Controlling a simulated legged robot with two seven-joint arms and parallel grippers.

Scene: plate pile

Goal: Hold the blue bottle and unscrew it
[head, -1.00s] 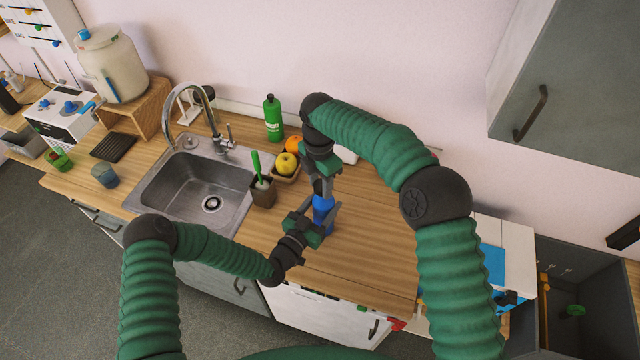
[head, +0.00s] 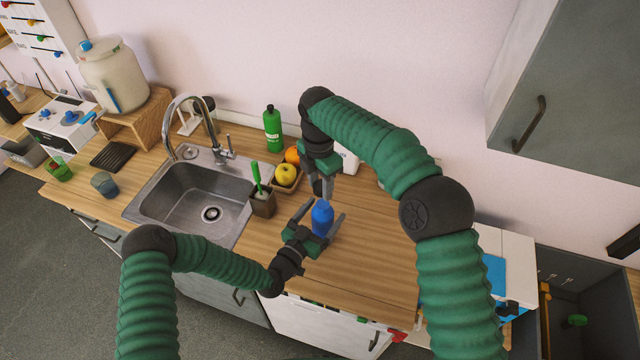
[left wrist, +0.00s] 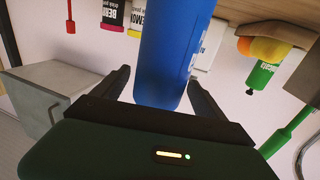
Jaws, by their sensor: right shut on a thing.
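The blue bottle (head: 322,220) stands upright on the wooden counter near its front edge. My left gripper (head: 319,216) is open around it, one finger on each side. In the left wrist view, the bottle (left wrist: 168,50) is between the spread fingers (left wrist: 160,85), with gaps at the sides. My right gripper (head: 322,194) is just above and behind the bottle's top, pointing down. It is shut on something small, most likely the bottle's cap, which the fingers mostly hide.
A pot with a green-handled brush (head: 263,203), a tray with a yellow apple (head: 286,174) and an orange (head: 293,155), and a green bottle (head: 272,130) stand left of the grippers. The sink (head: 200,195) is farther left. The counter to the right (head: 375,245) is clear.

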